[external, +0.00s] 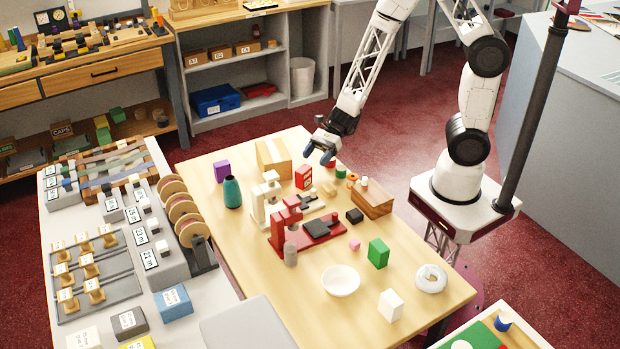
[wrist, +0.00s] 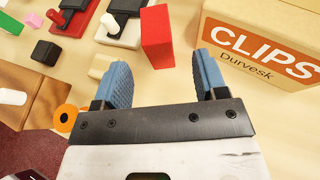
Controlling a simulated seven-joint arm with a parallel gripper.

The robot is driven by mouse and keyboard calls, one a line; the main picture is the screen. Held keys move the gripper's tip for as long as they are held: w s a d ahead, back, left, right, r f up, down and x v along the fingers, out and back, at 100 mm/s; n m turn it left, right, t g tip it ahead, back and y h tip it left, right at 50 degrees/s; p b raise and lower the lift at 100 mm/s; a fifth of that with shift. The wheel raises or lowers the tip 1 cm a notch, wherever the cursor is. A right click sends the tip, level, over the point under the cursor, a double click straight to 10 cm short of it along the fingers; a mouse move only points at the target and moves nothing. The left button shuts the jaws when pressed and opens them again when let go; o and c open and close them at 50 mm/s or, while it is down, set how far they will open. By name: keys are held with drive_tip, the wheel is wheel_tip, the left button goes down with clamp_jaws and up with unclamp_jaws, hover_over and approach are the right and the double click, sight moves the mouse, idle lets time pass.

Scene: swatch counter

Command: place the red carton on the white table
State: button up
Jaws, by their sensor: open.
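The red carton (external: 303,177) stands upright on the light wooden table, near its back edge, with a pale label on one face. In the wrist view the red carton (wrist: 157,40) lies ahead of the fingertips, between their lines, apart from both. My gripper (external: 318,155) is open and empty, above and slightly right of the carton in the external view. Its two blue fingers (wrist: 163,68) also show in the wrist view. A whitish table (external: 212,288) stands along the left, holding spools, hooks and labelled blocks. Another white-topped table (external: 531,331) shows at the lower right.
A CLIPS box (wrist: 262,42) stands close to the right finger in the wrist view. Red and white stamp-like devices (external: 300,232) stand near the carton, with a wooden block (external: 372,203) to the right. A teal bottle (external: 232,192) and white bowl (external: 341,281) are farther off.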

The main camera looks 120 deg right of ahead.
sight(298, 178)
drive_tip(key=shift+x, duration=1.3)
drive_tip(key=shift+w+a, duration=0.1)
drive_tip(key=shift+w, duration=0.05)
drive_tip(key=shift+x, duration=2.45)
drive_tip(key=shift+a, duration=0.15)
drive_tip(key=shift+c, duration=0.2)
drive_tip(key=c, duration=1.1)
drive_tip(key=shift+o, duration=0.2)
drive_tip(key=shift+r, duration=0.15)
